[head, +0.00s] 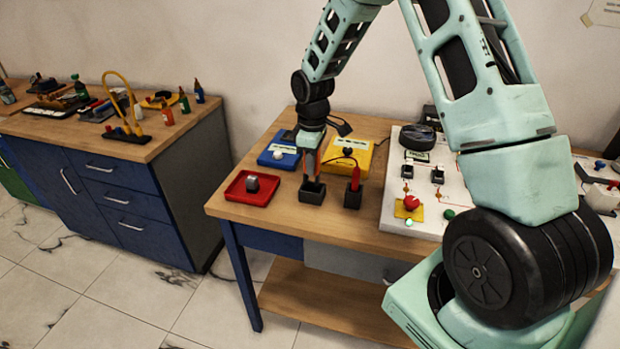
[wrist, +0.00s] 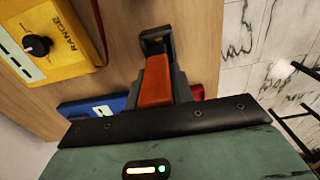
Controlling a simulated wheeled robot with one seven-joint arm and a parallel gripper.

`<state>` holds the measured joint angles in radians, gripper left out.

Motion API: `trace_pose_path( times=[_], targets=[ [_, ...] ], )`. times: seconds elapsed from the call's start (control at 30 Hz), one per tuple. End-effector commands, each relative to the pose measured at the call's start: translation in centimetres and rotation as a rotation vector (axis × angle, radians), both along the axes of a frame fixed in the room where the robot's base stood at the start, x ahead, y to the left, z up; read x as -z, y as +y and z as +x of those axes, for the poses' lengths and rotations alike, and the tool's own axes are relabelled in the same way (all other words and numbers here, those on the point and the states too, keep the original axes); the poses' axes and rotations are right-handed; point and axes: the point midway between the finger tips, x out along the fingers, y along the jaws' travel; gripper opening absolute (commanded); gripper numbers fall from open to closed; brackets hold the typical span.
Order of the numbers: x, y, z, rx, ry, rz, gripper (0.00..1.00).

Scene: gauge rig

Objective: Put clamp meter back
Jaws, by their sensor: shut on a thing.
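My gripper (head: 311,160) points down and is shut on an orange-red object, which I take to be the clamp meter (wrist: 156,82). The wrist view shows it between the two dark fingers. Its far end is at a black square holder (head: 312,192) near the table's front edge. The holder also shows at the top of the wrist view (wrist: 154,36). I cannot tell how far the object is inside the holder. The fingers hide part of it.
A second black holder (head: 352,198) with a red probe stands just right. A red tray (head: 235,192) with a grey piece lies left. Blue (head: 273,158) and yellow (head: 360,152) meters lie behind. A white panel (head: 393,200) stands right. A cluttered side bench (head: 150,150) is far left.

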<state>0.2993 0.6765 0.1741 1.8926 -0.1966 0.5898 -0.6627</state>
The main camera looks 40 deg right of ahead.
Motion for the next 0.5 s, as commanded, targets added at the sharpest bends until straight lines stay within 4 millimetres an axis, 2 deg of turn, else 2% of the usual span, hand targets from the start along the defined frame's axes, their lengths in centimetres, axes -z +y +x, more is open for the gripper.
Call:
trace_pose_path(
  times=[0.5],
  targets=[
    [5.2,0.0,0.0,0.000,-0.001,-0.001,0.00]
  ],
)
